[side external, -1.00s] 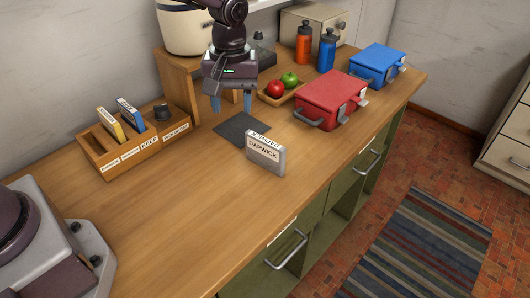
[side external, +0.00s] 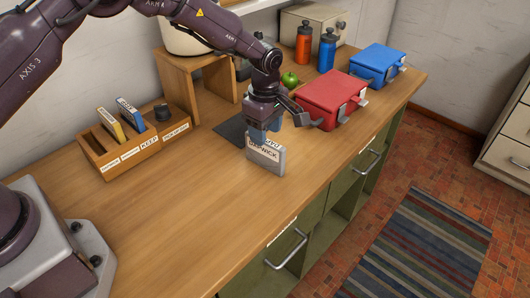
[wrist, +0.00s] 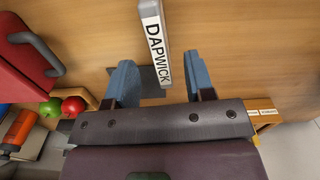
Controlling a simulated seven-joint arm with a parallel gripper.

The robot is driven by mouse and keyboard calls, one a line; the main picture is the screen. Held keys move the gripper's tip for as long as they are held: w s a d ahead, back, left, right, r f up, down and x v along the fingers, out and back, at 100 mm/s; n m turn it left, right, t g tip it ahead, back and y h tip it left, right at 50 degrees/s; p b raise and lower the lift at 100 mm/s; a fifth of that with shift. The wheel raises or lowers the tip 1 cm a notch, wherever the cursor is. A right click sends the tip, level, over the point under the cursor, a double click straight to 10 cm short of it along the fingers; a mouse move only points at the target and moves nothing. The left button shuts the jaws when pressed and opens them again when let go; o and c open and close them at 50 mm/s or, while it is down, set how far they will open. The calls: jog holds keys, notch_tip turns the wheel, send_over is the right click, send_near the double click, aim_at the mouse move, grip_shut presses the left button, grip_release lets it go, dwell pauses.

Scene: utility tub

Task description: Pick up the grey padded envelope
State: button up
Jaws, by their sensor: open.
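I see nothing that clearly looks like a padded envelope. A grey, stiff-looking upright case (side external: 270,160) labelled DAPWICK stands on the counter, and it also shows in the wrist view (wrist: 155,42). My gripper (side external: 264,138) is open and points down right over the top of this case. In the wrist view the near end of the case lies between my two blue fingers (wrist: 160,78), with a gap on each side. A dark grey flat mat (side external: 229,132) lies behind the case, partly hidden by my gripper.
A red lidded box (side external: 332,95) and a blue one (side external: 377,64) stand to the right. A wooden organizer (side external: 120,156) with yellow and blue cases is at left. A green apple (side external: 290,79) and bottles stand behind. The front left counter is clear.

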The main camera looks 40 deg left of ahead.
aim_at(265, 153)
jog(key=shift+a+f, duration=0.15)
jog(key=shift+f, duration=2.85)
grip_shut()
